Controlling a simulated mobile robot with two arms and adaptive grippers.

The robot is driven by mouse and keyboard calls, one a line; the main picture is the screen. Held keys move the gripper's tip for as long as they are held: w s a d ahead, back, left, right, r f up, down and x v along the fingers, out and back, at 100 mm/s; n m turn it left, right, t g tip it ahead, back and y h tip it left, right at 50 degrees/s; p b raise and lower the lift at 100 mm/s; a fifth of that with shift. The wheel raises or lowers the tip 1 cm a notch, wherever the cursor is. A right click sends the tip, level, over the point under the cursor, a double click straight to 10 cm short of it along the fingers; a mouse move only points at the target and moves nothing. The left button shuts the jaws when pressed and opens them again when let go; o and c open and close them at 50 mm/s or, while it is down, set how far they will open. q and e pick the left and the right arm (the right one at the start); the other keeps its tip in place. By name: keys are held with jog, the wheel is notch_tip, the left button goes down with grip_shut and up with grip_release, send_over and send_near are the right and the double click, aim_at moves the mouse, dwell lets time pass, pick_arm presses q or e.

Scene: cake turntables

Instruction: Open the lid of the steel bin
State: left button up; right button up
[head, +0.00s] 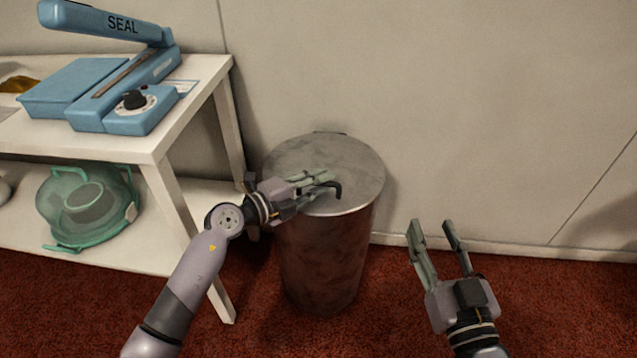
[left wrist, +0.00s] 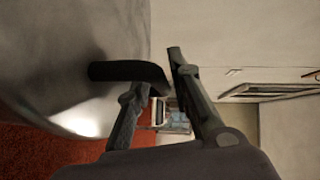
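The steel bin (head: 322,255) stands on the floor against the wall, its round grey lid (head: 300,155) lying flat and shut on top. A dark curved handle (head: 335,186) sticks out at the lid's front; it also shows in the left wrist view (left wrist: 120,70). My left gripper (head: 318,182) is at the handle, its fingers apart, with the handle's bent end close to the gap between the fingertips. Whether they touch it I cannot tell. My right gripper (head: 432,228) is open and empty, to the right of the bin and apart from it.
A white shelf table (head: 150,143) stands close on the left of the bin. It carries a blue sealer (head: 150,105) on top and a green transparent container (head: 90,205) below. Red carpet to the right of the bin is clear. The wall is right behind it.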

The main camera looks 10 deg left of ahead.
pick_arm(q)
grip_shut()
dwell(0.6)
